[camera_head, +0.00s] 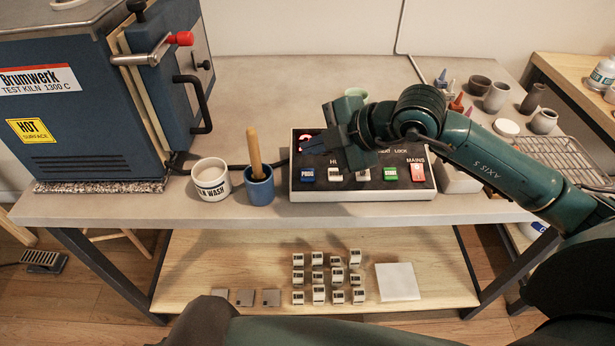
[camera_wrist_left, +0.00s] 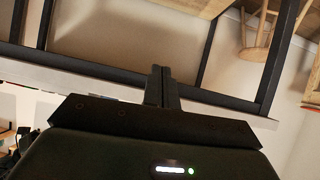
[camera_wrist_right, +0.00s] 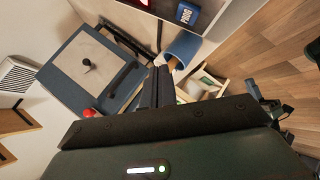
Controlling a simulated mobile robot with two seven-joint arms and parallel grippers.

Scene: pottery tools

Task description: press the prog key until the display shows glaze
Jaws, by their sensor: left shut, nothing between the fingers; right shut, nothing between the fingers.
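The control box (camera_head: 433,186) lies on the bench with a row of coloured keys. Its blue PROG key (camera_head: 307,174) is at the left end of the row, and it also shows in the right wrist view (camera_wrist_right: 184,14). My right gripper (camera_head: 320,143) is shut and empty, above the box's left part and behind the PROG key in the picture, apart from the key. It covers much of the box's upper face; a reddish patch shows beside it, and no display word can be read. My left gripper (camera_wrist_left: 161,73) is shut and empty in the left wrist view.
A white mug (camera_head: 211,180) and a blue cup (camera_head: 259,187) with a wooden handle stand left of the box. The blue kiln (camera_head: 90,110) fills the left. Pots and a wire rack (camera_head: 560,155) are at the right. A low shelf (camera_head: 220,250) holds several small blocks.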

